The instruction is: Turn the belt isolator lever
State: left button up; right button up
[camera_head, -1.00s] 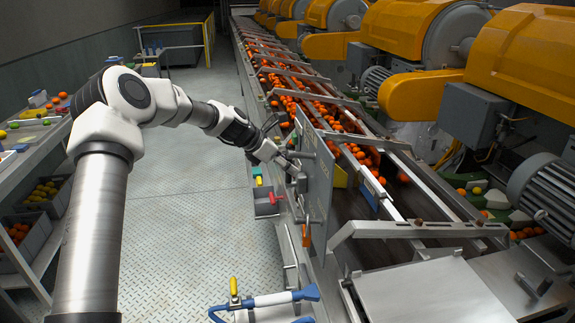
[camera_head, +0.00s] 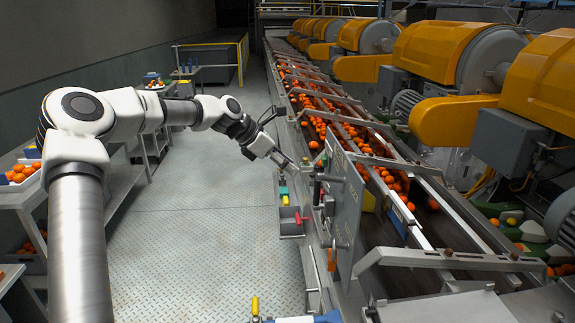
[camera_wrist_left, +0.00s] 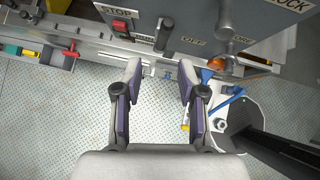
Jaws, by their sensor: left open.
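The grey control panel (camera_head: 345,200) stands upright at the near side of the conveyor. In the left wrist view, its face (camera_wrist_left: 205,18) carries OFF and other lettering. A grey lever-like handle (camera_wrist_left: 228,42) sits right of the OFF label, and a dark upright handle (camera_wrist_left: 163,33) left of it. I cannot tell for certain which is the belt isolator lever. My left gripper (camera_head: 287,163) is just left of the panel's upper part. In the left wrist view, its open, empty fingers (camera_wrist_left: 160,74) point toward the panel, apart from both handles.
A red stop button (camera_wrist_left: 120,25) sits on the panel. A small grey bin (camera_head: 291,222) hangs beside the conveyor below my gripper. The conveyor carries many oranges (camera_head: 318,125). Shelves (camera_head: 120,185) stand at the left. The plate floor (camera_head: 200,240) between is clear.

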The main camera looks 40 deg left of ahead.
pick_arm(q)
jog(key=shift+m, duration=0.3)
grip_shut()
jog(key=w+a+r+m+t+y, duration=0.3)
jog(key=w+r+m+t+y, duration=0.25)
jog(key=m, duration=0.75)
jog(key=s+d+f+m+y+b, duration=0.35)
jog(key=s+d+m+y, duration=0.2)
jog(key=m, duration=0.45)
jog(key=s+d+f+m+y+b, duration=0.2)
jog(key=s+d+f+m+y, duration=0.3)
jog(key=m, duration=0.6)
jog(key=m+t+b, duration=0.2)
jog(key=m+b, duration=0.1)
jog(key=m, duration=0.3)
send_near(317, 190)
jog(key=shift+g, duration=0.25)
jog(key=p+x, duration=0.6)
jog(key=shift+w+r, duration=0.2)
jog(key=shift+r, duration=0.2)
jog(key=shift+w+a+f, duration=0.1)
jog(key=shift+w+a, duration=0.2)
